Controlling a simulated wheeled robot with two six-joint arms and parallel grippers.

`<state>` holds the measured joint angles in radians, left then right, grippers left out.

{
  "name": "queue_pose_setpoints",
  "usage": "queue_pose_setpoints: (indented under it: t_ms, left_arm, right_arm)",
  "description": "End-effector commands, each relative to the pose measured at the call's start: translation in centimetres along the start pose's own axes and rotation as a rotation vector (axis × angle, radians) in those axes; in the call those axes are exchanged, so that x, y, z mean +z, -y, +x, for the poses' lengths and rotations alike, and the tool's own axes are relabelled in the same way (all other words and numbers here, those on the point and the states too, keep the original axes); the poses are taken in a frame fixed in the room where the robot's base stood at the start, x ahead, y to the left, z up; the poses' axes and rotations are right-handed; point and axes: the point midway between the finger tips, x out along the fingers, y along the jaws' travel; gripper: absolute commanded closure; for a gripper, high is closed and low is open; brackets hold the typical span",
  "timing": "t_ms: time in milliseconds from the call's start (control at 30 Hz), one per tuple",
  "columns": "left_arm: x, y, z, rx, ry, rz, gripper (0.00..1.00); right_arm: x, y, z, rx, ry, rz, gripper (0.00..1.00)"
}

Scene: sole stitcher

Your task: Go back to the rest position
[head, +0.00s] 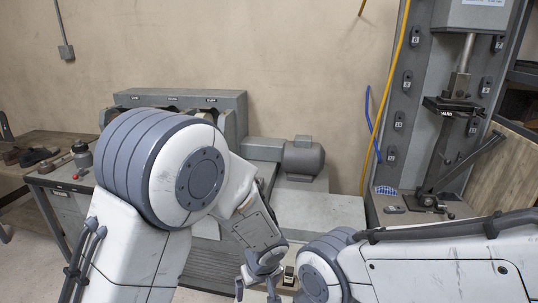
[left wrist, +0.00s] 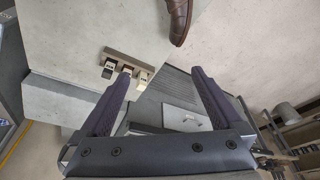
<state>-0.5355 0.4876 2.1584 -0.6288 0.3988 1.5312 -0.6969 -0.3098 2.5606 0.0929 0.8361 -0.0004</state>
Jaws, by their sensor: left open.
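My left gripper (head: 258,286) is at the bottom middle of the head view, small and partly cut off by the frame edge. In the left wrist view its two dark fingers (left wrist: 160,78) are spread apart with nothing between them. Beyond the fingertips is a small panel with several switches (left wrist: 128,68) on a grey surface. A brown leather shoe (left wrist: 178,20) shows at the top of that view, apart from the fingers. My right arm comes in from the right in the head view, but its gripper is not visible.
A grey machine with a motor (head: 303,157) stands behind my arms. A tall press (head: 450,110) with a blue and a yellow hose beside it stands at the right.

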Motion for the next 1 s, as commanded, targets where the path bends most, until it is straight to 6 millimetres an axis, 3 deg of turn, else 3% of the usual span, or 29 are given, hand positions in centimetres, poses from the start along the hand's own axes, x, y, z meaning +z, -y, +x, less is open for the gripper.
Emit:
queue_pose_setpoints:
  t_ms: [100,800,1000]
  left_arm:
    - [1.6,-0.4,2.7,-0.004,0.019,-0.02,0.0]
    - [9.6,-2.2,14.1,-0.036,0.116,-0.147,0.0]
    - [10.9,-2.3,17.6,-0.04,0.123,-0.161,0.0]
  right_arm:
    - [0.1,-0.1,2.1,0.0,-0.001,0.0,0.15]
    - [0.5,-0.8,10.6,0.0,-0.001,0.0,0.15]
    - [0.7,-0.9,13.1,0.0,-0.001,0.0,0.15]
